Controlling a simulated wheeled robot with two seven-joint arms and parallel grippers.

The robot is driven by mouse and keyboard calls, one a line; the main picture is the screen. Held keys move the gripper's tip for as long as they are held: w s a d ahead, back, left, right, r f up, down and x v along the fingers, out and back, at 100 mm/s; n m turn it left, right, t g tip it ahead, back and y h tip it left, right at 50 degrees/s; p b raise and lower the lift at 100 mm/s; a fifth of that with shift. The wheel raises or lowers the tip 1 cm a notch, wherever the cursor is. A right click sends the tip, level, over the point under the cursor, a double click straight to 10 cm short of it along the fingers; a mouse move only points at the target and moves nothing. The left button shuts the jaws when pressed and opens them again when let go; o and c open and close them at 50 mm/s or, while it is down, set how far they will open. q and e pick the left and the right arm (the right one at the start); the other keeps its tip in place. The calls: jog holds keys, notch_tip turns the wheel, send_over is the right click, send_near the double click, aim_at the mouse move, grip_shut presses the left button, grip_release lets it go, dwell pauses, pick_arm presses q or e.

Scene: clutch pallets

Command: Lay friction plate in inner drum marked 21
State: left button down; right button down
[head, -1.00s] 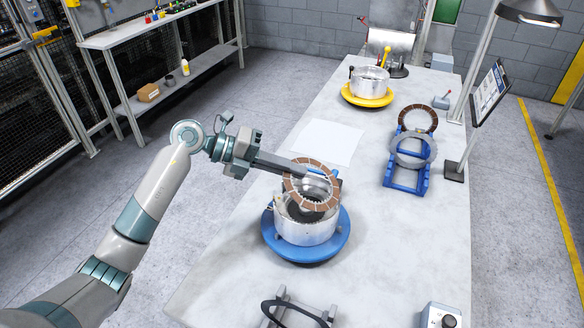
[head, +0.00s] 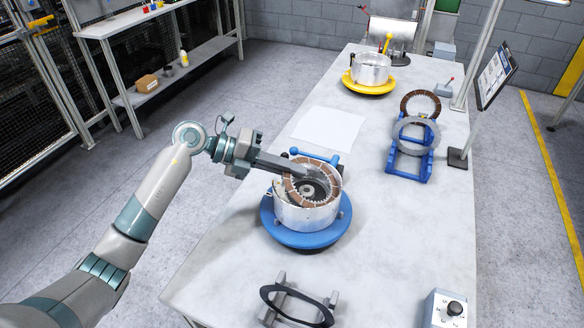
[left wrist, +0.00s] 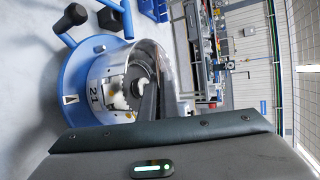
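The friction plate (head: 292,190), a ring with brown segments and a toothed inner edge, is at the mouth of the silver drum (head: 305,217). The drum stands on a round blue base (head: 300,240). My left gripper (head: 318,174) reaches over the drum from the left and is shut on the plate, though the arm partly hides its fingertips. In the left wrist view the drum (left wrist: 97,95) shows the number 21, with a dark hub and pale toothed part inside; one dark finger reaches into its mouth. How deep the plate sits is unclear. My right gripper is out of view.
A blue rack (head: 410,165) holds a brown-faced ring (head: 421,97) and a grey ring (head: 402,150). Another drum (head: 371,68) stands on a yellow base at the back. A black ring (head: 275,309) lies on a front stand. A white sheet (head: 328,128) lies behind the blue base.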

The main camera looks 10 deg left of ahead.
pick_arm(q)
jog(key=c, duration=1.9)
grip_release()
jog(key=shift+c, duration=0.2)
jog(key=shift+s+f+b, duration=0.1)
jog(key=shift+f+b, duration=0.25)
jog(key=shift+f, duration=0.4)
jog(key=shift+s+a+r, duration=0.1)
jog(key=shift+a+r, duration=0.2)
jog(key=shift+a, duration=0.25)
jog(key=p+v, duration=0.1)
jog(key=v, duration=0.4)
jog(key=shift+d, duration=0.1)
jog(key=shift+r, duration=0.15)
